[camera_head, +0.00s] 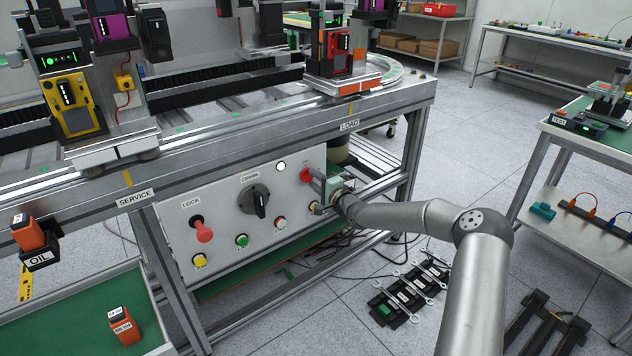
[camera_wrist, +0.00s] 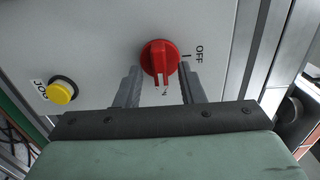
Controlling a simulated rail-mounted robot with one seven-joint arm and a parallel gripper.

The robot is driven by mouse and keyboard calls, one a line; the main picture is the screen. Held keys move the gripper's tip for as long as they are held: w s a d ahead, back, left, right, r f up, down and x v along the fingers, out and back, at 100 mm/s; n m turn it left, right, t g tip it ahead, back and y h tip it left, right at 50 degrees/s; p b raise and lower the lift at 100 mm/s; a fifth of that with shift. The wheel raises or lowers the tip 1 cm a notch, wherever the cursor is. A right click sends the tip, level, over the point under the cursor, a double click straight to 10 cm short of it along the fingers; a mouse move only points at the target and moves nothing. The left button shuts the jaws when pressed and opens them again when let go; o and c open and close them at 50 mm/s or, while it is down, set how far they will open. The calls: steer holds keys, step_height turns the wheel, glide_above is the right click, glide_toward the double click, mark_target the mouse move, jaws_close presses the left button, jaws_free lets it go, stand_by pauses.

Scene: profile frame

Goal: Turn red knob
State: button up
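The red knob (camera_wrist: 160,54) is a round rotary knob with a raised grip bar, on the pale panel beside an "OFF" label. Its bar points down in the wrist view. In the head view the red knob (camera_head: 306,174) shows at the panel's upper right, partly hidden by my gripper (camera_head: 320,187). In the wrist view my gripper (camera_wrist: 159,70) is open, with one finger on each side of the knob's lower part. Gaps show between the fingers and the knob. I cannot tell how deep the fingertips reach.
A yellow button (camera_wrist: 61,93) sits left of the knob in the wrist view. The panel (camera_head: 222,214) also carries a red LOCK handle (camera_head: 201,230), a black rotary switch (camera_head: 255,201) and several buttons. A metal frame post (camera_head: 412,150) stands right of the panel.

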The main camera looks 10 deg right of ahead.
steer(key=p+v, duration=0.2)
steer(key=v, duration=1.5)
steer(key=shift+s+d, duration=0.15)
steer(key=shift+s, duration=0.05)
